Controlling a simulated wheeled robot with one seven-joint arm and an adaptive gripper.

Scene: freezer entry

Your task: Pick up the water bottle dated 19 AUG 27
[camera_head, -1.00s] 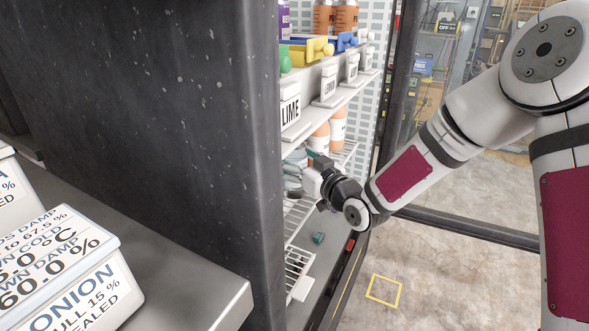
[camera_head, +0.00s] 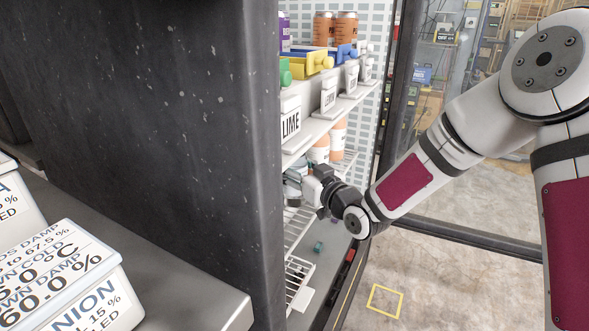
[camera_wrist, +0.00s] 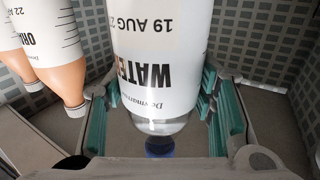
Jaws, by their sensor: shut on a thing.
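The water bottle (camera_wrist: 155,55) fills the middle of the wrist view, upside down in the picture. Its white label reads "WATER" and "19 AUG 2", with the last digit cut off or turned out of sight. Its clear neck and dark blue cap point toward the bottom of the picture. My gripper (camera_wrist: 160,100) has its teal finger pads on both sides of the bottle and is shut on it. In the head view my gripper (camera_head: 312,188) is at the freezer's lower shelf opening, and the bottle there is mostly hidden by the cabinet wall and gripper.
Orange bottles (camera_wrist: 65,75) stand close at the left of the wrist view. Above my gripper is a shelf with a LIME label (camera_head: 290,123). A wire rack (camera_head: 297,275) lies below. The dark cabinet wall (camera_head: 180,130) is close at left; open floor (camera_head: 450,290) lies at right.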

